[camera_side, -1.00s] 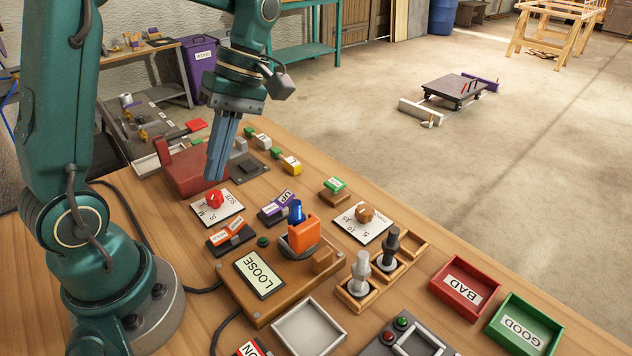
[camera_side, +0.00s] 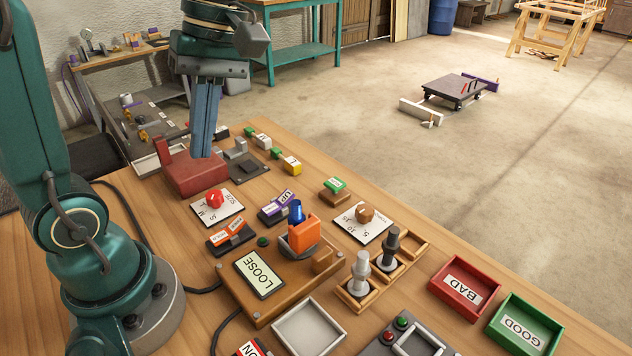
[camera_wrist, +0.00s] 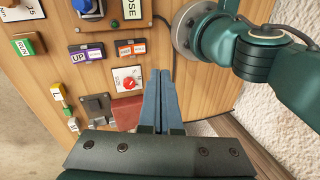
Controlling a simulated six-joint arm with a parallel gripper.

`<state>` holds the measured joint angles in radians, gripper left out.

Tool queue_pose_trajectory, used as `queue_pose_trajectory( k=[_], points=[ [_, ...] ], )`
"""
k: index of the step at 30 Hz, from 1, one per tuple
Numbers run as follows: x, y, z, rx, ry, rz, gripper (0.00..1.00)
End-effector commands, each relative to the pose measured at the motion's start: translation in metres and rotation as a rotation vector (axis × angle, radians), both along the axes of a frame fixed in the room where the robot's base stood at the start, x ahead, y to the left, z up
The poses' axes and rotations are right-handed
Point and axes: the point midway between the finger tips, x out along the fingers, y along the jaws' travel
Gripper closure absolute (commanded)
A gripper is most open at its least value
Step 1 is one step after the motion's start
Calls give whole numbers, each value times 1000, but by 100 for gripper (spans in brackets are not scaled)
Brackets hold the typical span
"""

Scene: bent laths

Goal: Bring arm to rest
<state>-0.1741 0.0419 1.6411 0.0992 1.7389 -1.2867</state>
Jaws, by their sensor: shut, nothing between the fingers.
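My gripper (camera_side: 203,155) is shut and empty, its blue fingers pointing down together. In the side view it hangs in front of or over the red block-shaped device (camera_side: 193,172) at the table's far left corner; I cannot tell the exact gap. In the wrist view the fingers of my gripper (camera_wrist: 165,75) show side by side, above the table edge. The red device (camera_wrist: 127,112) lies just left of them, partly hidden. The dial plate with the red knob (camera_wrist: 127,80) is also to their left.
The wooden table holds a LOOSE panel (camera_side: 259,274) with an orange-and-blue fixture (camera_side: 301,236), a rack with pegs (camera_side: 357,288), a red BAD tray (camera_side: 465,290) and a green GOOD tray (camera_side: 524,325). A side bench (camera_side: 148,127) stands behind. Open floor lies to the right.

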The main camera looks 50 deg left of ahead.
Motion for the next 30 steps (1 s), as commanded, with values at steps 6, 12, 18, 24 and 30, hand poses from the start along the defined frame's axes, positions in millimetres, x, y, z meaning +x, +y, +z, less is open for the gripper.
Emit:
queue_pose_trajectory(
  k=[6,12,18,24,30],
  points=[
    [-21,-22,-1,-41,-240,-374,100],
    [-29,-39,-17,-29,-463,-843,100],
    [-23,-50,-36,52,-591,-1291,100],
    [-11,-51,-37,106,-605,-1480,100],
    [-11,-51,-37,109,-601,-1499,100]
  ],
)
